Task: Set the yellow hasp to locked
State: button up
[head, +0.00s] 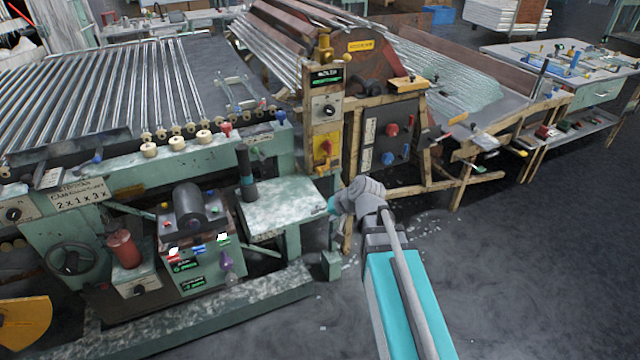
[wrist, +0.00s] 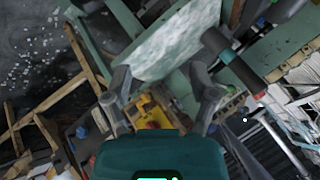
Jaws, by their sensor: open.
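The yellow hasp (head: 326,152) is on the front of the upright post at the centre of the head view, below a dial box. It has a yellow plate with a small red part. In the wrist view a yellow piece (wrist: 153,113), likely the hasp, shows between the fingers, partly hidden by the gripper body. My gripper (wrist: 160,82) is open and nothing is between its fingertips. In the head view my gripper (head: 333,205) is low and just right of the hasp, mostly hidden behind my wrist. Whether the hasp is locked cannot be told.
A pale green table (head: 285,208) stands left of my gripper. A dark-handled lever (head: 245,175) rises beside it; its handle (wrist: 235,65) also shows in the wrist view. A wooden frame with a red-knobbed panel (head: 390,140) is to the right. The floor at right is open.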

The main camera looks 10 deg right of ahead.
jog(key=w+f+m+t+y+b, duration=0.2)
jog(key=w+f+m+t+b, duration=0.25)
jog(key=w+b, duration=0.55)
jog(key=m+t+h+b, duration=0.2)
jog(key=m+t+b, duration=0.55)
jog(key=b, duration=0.45)
send_near(321, 174)
jog(key=s, duration=0.2)
jog(key=shift+s+d+r+m, duration=0.25)
jog(key=shift+d+m, duration=0.05)
jog(key=shift+d, duration=0.1)
jog(key=x, duration=1.3)
jog(key=shift+w+f, duration=0.25)
jog(key=shift+w, duration=0.2)
grip_shut()
